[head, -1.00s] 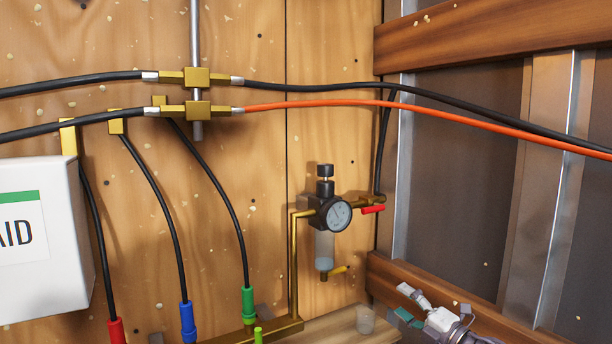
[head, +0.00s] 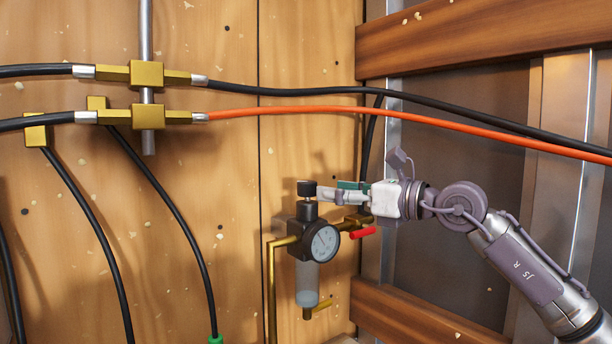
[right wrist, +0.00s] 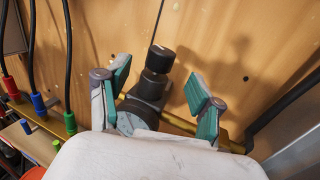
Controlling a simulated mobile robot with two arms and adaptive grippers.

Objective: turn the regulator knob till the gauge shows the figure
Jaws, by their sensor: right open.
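The regulator is fixed to the wooden wall, with a black knob (head: 307,188) on top and a clear bowl (head: 307,283) below. Its round gauge (head: 324,243) faces me; the dial is too small to read. My right gripper (head: 325,195) comes in from the right at knob height. In the right wrist view the right gripper (right wrist: 158,88) is open, its green-padded fingers on either side of the knob (right wrist: 160,59), with gaps to both. The gauge (right wrist: 130,115) is partly hidden there behind the left finger and the white gripper body. My left gripper is not in view.
A red lever (head: 362,232) and brass pipe sit just right of the regulator, under my right gripper. A black hose (head: 290,91) and an orange hose (head: 290,110) run across above. Wooden beams (head: 480,42) and metal studs stand at right.

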